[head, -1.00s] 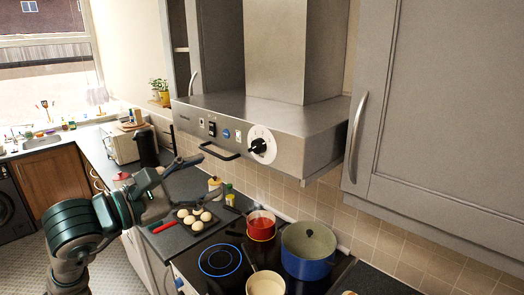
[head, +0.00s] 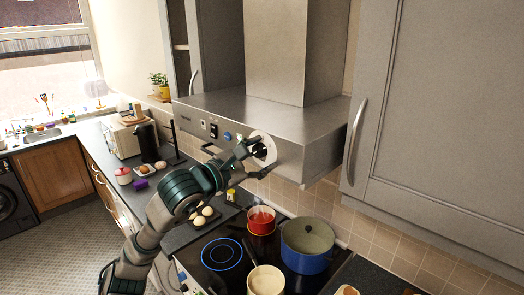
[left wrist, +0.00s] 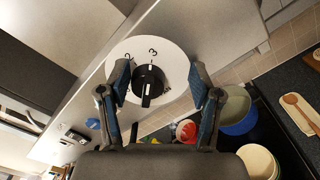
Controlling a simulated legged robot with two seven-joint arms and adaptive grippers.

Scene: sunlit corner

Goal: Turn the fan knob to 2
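The fan knob (head: 262,150) is a black bar-shaped knob on a white dial on the front of the steel cooker hood (head: 222,108). In the left wrist view the knob (left wrist: 149,86) shows between my fingers, with "3" above it and "2" to its upper left. A white line marks the knob's lower end in that view. My left gripper (head: 249,160) is at the dial in the head view. In the left wrist view its fingers (left wrist: 158,76) are spread on either side of the knob, with gaps visible. My right gripper is not in view.
A black switch (head: 213,131), a blue button (head: 227,136) and a bar handle lie left of the dial. Below are a blue pot (head: 308,256), a red pot (head: 261,221) and a cream pan (head: 266,281) on the hob. A grey cupboard (head: 440,110) is at right.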

